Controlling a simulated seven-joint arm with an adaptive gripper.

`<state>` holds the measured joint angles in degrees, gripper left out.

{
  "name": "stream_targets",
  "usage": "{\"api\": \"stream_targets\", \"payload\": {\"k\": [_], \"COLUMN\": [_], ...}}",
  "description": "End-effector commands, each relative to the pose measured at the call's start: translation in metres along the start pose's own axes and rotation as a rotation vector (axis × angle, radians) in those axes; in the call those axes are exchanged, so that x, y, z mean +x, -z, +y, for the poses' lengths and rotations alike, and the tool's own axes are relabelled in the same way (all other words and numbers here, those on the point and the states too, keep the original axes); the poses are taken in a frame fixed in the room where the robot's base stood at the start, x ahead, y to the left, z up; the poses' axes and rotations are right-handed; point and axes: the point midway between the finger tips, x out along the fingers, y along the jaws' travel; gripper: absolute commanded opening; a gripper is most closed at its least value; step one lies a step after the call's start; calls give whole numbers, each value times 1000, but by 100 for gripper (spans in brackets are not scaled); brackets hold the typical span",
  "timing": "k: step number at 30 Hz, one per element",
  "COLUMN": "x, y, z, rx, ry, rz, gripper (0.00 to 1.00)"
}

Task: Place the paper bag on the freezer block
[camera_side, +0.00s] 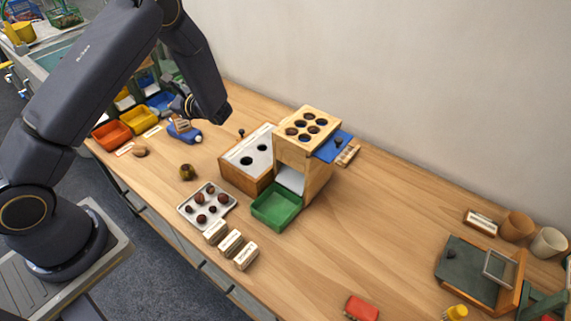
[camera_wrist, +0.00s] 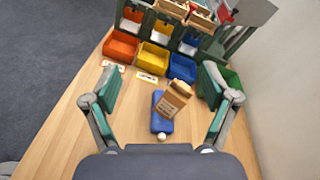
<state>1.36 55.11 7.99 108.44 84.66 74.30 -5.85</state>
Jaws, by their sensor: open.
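The paper bag (camera_wrist: 174,98) is small and brown with a pale label. In the wrist view it sits over the upper part of the blue freezer block (camera_wrist: 160,124), turned at an angle to it and covering part of it. The block lies flat on the table with its white cap toward me. In the side view the bag (camera_side: 181,123) also appears to rest on the block (camera_side: 187,135), leaning somewhat. My gripper (camera_wrist: 160,82) is open, its fingers spread on either side of the bag and apart from it. In the side view my arm partly hides the gripper.
Orange (camera_wrist: 121,46), yellow (camera_wrist: 153,56) and blue (camera_wrist: 183,66) bins stand beyond the bag, with label cards before them. A chestnut tray (camera_side: 207,207), a green drawer (camera_side: 277,207) and a wooden holed stand (camera_side: 308,128) are farther right. Table around the block is mostly clear.

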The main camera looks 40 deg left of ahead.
Motion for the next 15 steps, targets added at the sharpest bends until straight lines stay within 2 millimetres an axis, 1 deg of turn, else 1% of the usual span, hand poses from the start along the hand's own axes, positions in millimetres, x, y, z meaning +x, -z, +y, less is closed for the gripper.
{"api": "stream_targets", "payload": {"k": [1,3,5,6,8,9,11,12,14,15], "x": [-11,-28,-44,-56,-76,-90,-112,-127,-150,-166], "y": [-28,-59,-82,-96,-114,-125,-139,-148,-160,-167], "z": [1,11,21,29,41,49,60,67,78,85], "rx": [-96,-219,-326,-396,-498,-566,-665,-731,-826,-886], "ry": [-80,-200,-296,-358,-446,-501,-580,-629,-700,-742], "rz": [42,109,179,230,312,371,467,535,641,714], "gripper": [85,85,85,85,85,85,85,85,85,85]}}
